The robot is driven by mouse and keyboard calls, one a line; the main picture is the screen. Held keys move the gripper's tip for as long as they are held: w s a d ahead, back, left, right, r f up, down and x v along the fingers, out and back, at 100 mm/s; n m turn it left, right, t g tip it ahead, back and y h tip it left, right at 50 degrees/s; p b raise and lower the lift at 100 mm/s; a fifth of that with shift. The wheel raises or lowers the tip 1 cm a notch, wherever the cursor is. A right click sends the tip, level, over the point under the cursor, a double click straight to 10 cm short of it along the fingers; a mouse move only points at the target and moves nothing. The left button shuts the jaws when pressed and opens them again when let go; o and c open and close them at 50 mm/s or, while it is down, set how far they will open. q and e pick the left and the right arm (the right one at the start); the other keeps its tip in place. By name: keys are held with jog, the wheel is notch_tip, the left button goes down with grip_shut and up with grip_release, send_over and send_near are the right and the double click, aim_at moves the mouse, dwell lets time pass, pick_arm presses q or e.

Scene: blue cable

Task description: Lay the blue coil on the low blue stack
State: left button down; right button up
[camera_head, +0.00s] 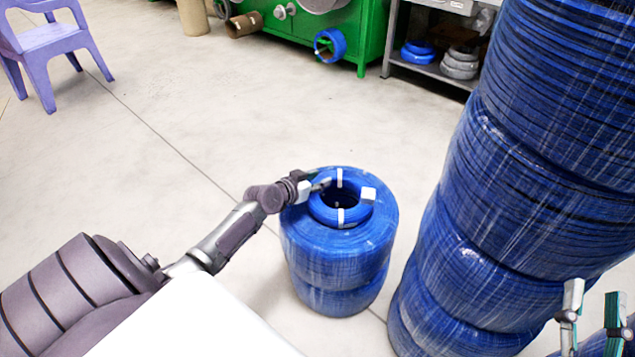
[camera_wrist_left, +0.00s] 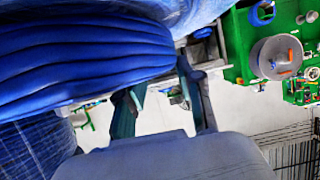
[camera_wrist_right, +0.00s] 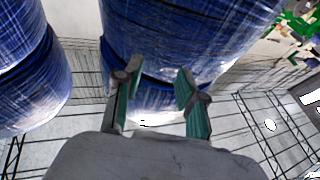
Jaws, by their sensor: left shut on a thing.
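The blue coil (camera_head: 325,213), a small ring with white ties, is over the top of the low blue stack (camera_head: 338,262). It looks flat and roughly centred there, toward the near side; I cannot tell whether its full weight rests on the stack. My left gripper (camera_head: 321,185) is shut on the coil's left rim. In the left wrist view, large blue windings (camera_wrist_left: 80,60) fill the upper left, and the fingers show below them. My right gripper (camera_head: 592,312) is open and empty at the lower right; its parted fingers also show in the right wrist view (camera_wrist_right: 158,103).
A tall blue stack (camera_head: 500,210) stands close to the right of the low stack, near my right gripper. A purple chair (camera_head: 50,45), a green machine (camera_head: 365,35) and a grey shelf (camera_head: 430,70) are at the back. The floor left of the low stack is clear.

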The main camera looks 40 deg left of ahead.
pick_arm(q)
jog(key=c, duration=0.7)
grip_release()
jog(key=shift+f, duration=0.1)
jog(key=shift+c, duration=0.2)
